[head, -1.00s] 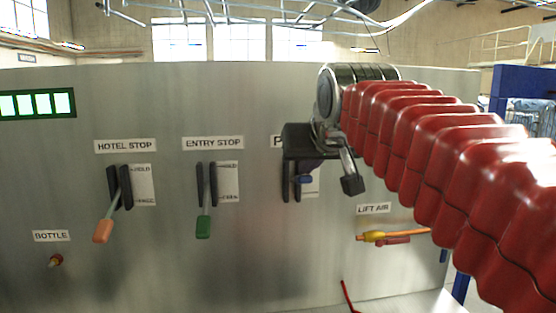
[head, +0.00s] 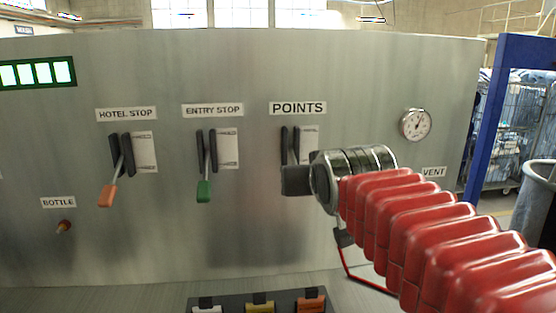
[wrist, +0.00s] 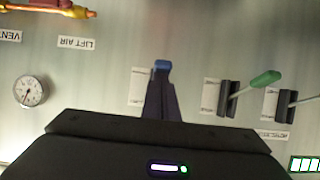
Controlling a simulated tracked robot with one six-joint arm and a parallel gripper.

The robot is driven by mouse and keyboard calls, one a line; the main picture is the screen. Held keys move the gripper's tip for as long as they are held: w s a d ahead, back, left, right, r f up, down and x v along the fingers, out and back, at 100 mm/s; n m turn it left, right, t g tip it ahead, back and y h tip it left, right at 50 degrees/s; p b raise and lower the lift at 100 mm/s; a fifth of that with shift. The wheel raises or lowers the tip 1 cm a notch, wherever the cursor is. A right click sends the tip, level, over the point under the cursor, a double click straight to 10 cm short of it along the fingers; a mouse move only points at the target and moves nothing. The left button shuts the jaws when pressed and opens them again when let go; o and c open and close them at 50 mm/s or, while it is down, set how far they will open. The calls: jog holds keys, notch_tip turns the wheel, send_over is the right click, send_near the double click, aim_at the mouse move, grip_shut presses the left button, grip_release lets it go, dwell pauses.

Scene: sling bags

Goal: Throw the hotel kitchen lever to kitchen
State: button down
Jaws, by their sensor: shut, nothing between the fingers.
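The lever under the POINTS sign (head: 297,108) stands in a dark slotted bracket (head: 285,145) beside a small white plate whose words I cannot read. In the head view its lower end is hidden behind my gripper (head: 297,181). The wrist view is upside down and shows the lever's blue handle (wrist: 162,65) just past the tips of my gripper (wrist: 161,82). The handle hangs at the lower end of the bracket. My gripper is shut and empty, in front of the lever; I cannot tell whether it touches the handle.
To the left stand the ENTRY STOP lever with a green handle (head: 204,191) and the HOTEL STOP lever with an orange handle (head: 107,196). A round gauge (head: 416,124) is to the right. Several coloured controls (head: 260,303) sit low in front.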

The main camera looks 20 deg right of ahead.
jog(key=shift+w+f, duration=0.1)
jog(key=shift+f, duration=2.05)
jog(key=shift+r, duration=0.15)
notch_tip(320, 180, up, 6)
jog(key=s+f, duration=0.1)
jog(key=s, duration=0.1)
jog(key=s+a+f, duration=0.1)
jog(key=s, duration=0.8)
jog(key=shift+s+a+f, duration=0.2)
jog(key=shift+s+a, duration=0.05)
jog(key=shift+a, duration=0.1)
